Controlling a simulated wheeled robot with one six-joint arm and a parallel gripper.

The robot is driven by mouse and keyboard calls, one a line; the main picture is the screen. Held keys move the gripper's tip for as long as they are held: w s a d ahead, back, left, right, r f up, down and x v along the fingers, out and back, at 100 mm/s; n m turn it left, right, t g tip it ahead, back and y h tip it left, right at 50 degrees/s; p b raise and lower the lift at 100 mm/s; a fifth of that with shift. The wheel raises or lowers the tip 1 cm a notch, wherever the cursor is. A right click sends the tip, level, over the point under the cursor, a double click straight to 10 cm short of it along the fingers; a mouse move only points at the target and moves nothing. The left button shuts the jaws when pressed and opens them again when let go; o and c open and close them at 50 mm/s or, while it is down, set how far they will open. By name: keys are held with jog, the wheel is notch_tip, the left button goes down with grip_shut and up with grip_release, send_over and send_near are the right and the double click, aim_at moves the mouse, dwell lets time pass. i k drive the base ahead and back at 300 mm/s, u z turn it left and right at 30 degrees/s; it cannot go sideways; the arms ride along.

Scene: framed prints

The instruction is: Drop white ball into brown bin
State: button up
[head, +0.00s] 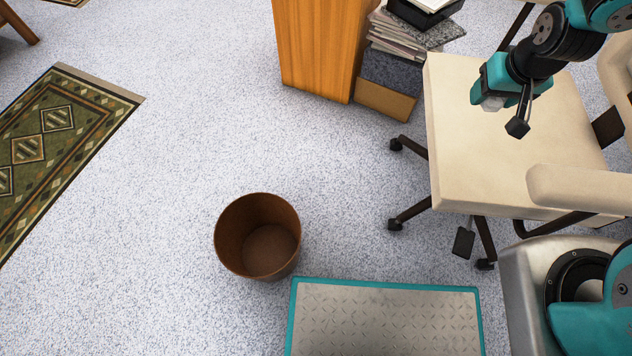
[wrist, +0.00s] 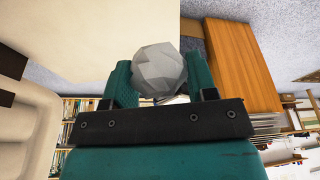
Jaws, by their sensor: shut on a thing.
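A white, faceted ball (wrist: 160,71) is held between the two teal fingers of my gripper (wrist: 163,85) in the wrist view. In the head view my gripper (head: 497,88) is above the seat of a cream chair at the upper right, and a small pale part of the ball (head: 492,103) shows by it. The brown bin (head: 258,237) stands upright on the floor, left of and nearer than the gripper. Its open top faces up and its inside looks empty.
The cream chair (head: 480,165) with dark legs stands under my arm. A wooden cabinet (head: 318,45) and stacked papers and boxes (head: 395,70) stand behind. A patterned rug (head: 60,130) lies at left. The floor around the bin is clear, apart from my base nearby.

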aim_at(269, 255)
jog(key=u, duration=1.4)
